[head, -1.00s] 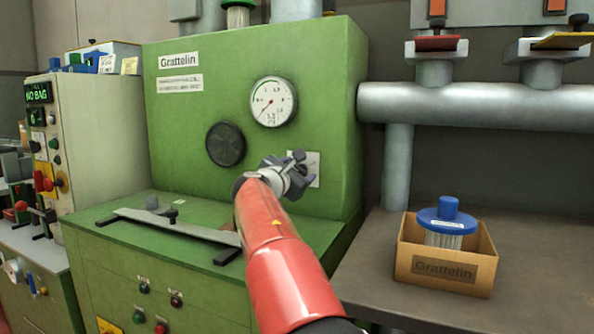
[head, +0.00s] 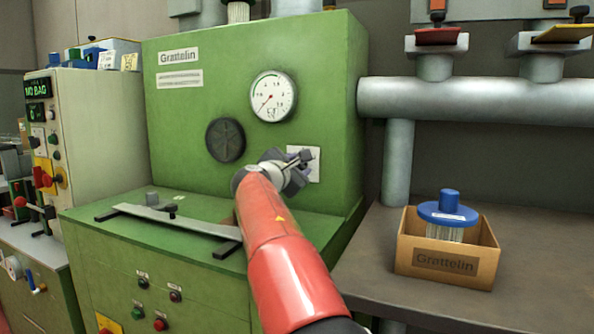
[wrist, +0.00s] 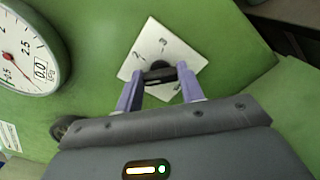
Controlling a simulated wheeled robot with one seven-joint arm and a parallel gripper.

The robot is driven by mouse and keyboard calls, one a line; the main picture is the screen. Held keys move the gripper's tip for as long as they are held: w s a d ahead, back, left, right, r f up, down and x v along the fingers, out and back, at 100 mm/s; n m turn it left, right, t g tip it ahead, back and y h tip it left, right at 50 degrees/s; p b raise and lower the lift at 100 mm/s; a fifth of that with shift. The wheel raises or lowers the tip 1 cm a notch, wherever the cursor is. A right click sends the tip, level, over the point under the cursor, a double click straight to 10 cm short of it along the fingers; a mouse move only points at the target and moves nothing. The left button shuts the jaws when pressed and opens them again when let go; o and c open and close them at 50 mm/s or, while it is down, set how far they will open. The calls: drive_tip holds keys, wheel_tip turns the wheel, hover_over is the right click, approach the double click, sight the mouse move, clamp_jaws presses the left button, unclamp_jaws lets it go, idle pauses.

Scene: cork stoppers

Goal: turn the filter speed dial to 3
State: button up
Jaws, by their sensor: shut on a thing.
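The filter speed dial is a small black knob (wrist: 158,75) on a square white plate (wrist: 178,48) on the green machine's front. The plate looks tilted in the wrist view, with a 2 and a 3 legible beyond the knob; another mark is partly hidden near the right finger. My gripper (wrist: 158,80) is shut on the knob, one finger on each side. Which number the knob points to cannot be told. In the head view my gripper (head: 301,160) is at the white plate (head: 313,176) and hides the knob.
A round gauge (head: 273,96) and a dark round vent (head: 225,140) sit left of the plate. A metal bar (head: 180,220) lies on the green ledge below. A cardboard box (head: 445,262) with a blue-topped filter (head: 448,208) stands on the right bench.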

drive_tip(key=m+b, duration=0.1)
drive_tip(key=m, duration=0.1)
drive_tip(key=m+b, duration=0.1)
drive_tip(key=m, duration=0.2)
drive_tip(key=shift+f+m+b, duration=0.25)
drive_tip(key=shift+m+b, duration=0.05)
drive_tip(key=shift+b, duration=0.1)
drive_tip(key=m+b, duration=0.2)
drive_tip(key=m, duration=0.3)
drive_tip(key=shift+f, duration=0.1)
drive_tip(key=m+b, duration=0.1)
drive_tip(key=m, duration=0.5)
drive_tip(key=shift+b, duration=0.4)
drive_tip(key=m, duration=0.4)
drive_tip(key=shift+f+m+b, duration=0.15)
drive_tip(key=shift+m+b, duration=0.25)
drive_tip(key=o, duration=1)
drive_tip(key=shift+a, duration=0.1)
